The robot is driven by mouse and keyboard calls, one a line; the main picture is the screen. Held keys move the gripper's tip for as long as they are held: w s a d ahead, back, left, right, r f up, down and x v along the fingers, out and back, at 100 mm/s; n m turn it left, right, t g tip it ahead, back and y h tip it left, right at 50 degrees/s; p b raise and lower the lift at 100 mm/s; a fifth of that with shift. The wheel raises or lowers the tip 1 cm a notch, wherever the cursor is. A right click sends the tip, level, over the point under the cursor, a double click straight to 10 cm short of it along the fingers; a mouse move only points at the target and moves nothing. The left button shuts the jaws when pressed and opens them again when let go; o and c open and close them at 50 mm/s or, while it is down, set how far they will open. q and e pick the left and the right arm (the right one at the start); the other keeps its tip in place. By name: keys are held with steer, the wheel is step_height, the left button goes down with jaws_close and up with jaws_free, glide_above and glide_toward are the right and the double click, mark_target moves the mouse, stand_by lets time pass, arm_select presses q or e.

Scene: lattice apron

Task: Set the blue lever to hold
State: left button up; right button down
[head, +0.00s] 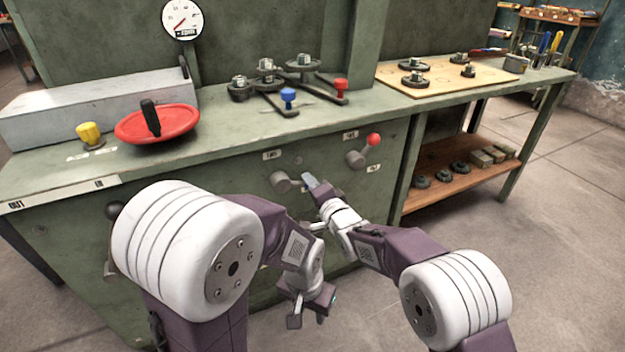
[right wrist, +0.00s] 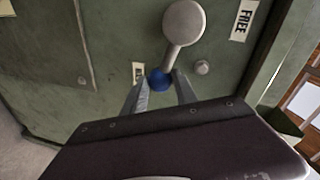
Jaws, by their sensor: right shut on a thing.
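The blue lever has a grey round hub (right wrist: 184,22) and a blue ball knob (right wrist: 160,79). In the head view its hub (head: 280,181) is on the green bench front, and its arm points right toward my right gripper (head: 312,183). The right wrist view shows my right gripper (right wrist: 161,88) shut on the blue knob, one finger on each side. A FREE label (right wrist: 243,18) is beside the hub. A small label (right wrist: 138,72) near the knob is too small to read. My left gripper (head: 307,319) hangs low before the bench, open and empty.
A red-knobbed lever (head: 373,140) is to the right on the same front. A black-knobbed lever (head: 114,210) is at the left, partly behind my left arm. A red wheel (head: 157,123) and blue and red handles (head: 288,95) stand on the bench top. The floor at right is clear.

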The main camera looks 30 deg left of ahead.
arm_select(q)
steer(key=shift+r, duration=0.3)
arm_select(e)
steer(key=shift+s+f+m, duration=0.1)
steer(key=shift+f+m, duration=0.2)
steer(key=shift+f, duration=0.05)
steer(key=c, duration=1)
jaws_free()
